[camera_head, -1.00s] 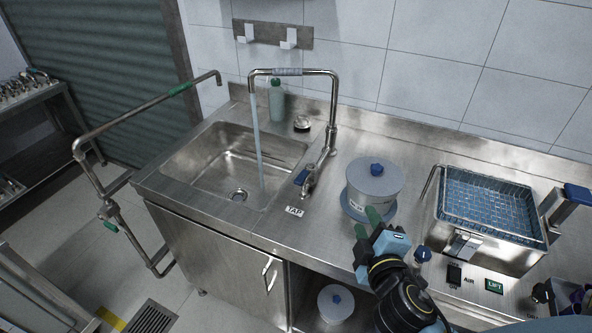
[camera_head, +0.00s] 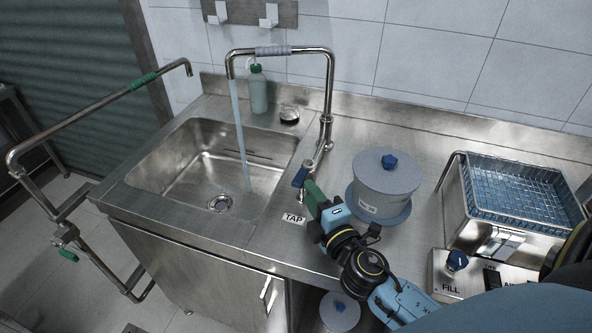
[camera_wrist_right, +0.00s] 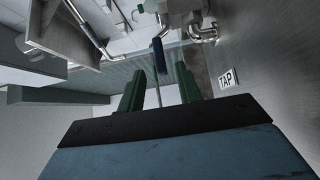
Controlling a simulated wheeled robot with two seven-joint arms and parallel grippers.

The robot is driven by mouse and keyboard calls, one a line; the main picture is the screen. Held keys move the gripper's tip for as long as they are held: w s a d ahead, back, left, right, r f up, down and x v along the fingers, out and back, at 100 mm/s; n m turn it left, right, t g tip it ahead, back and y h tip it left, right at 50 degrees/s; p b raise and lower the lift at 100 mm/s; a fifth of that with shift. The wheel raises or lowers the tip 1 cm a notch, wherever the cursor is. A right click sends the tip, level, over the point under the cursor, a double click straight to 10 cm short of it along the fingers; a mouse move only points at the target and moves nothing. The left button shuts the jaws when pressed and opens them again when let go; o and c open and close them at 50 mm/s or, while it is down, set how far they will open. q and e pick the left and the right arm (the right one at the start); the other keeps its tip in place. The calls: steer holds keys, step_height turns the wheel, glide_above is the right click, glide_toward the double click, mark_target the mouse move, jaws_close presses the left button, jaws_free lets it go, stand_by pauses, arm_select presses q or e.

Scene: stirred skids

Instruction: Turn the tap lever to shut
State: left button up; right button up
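The tap (camera_head: 328,100) is a tall steel swan-neck pipe at the right of the sink. A stream of water (camera_head: 239,130) runs from its spout into the basin. The blue tap lever (camera_head: 300,177) sits low on the tap, above the TAP label. My right gripper (camera_head: 312,190), with green fingers, is just beside the lever. In the right wrist view, its fingers (camera_wrist_right: 160,85) are apart and the blue lever (camera_wrist_right: 158,56) shows in line with the gap, toward the tips. Contact cannot be told. My left gripper is not in view.
A lidded grey pot (camera_head: 385,185) stands close to the right of my gripper. A blue mesh basket (camera_head: 515,195) in a steel tank is farther right. The sink basin (camera_head: 205,165) is left; a green bottle (camera_head: 258,92) stands behind it. A swing pipe (camera_head: 90,108) is far left.

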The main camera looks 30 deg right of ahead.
mark_target(297, 174)
steer(key=w, duration=0.7)
steer(key=shift+d+p, duration=0.4)
steer(key=shift+w, duration=0.55)
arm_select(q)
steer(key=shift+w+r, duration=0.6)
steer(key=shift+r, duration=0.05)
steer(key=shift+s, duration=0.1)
arm_select(e)
jaws_close()
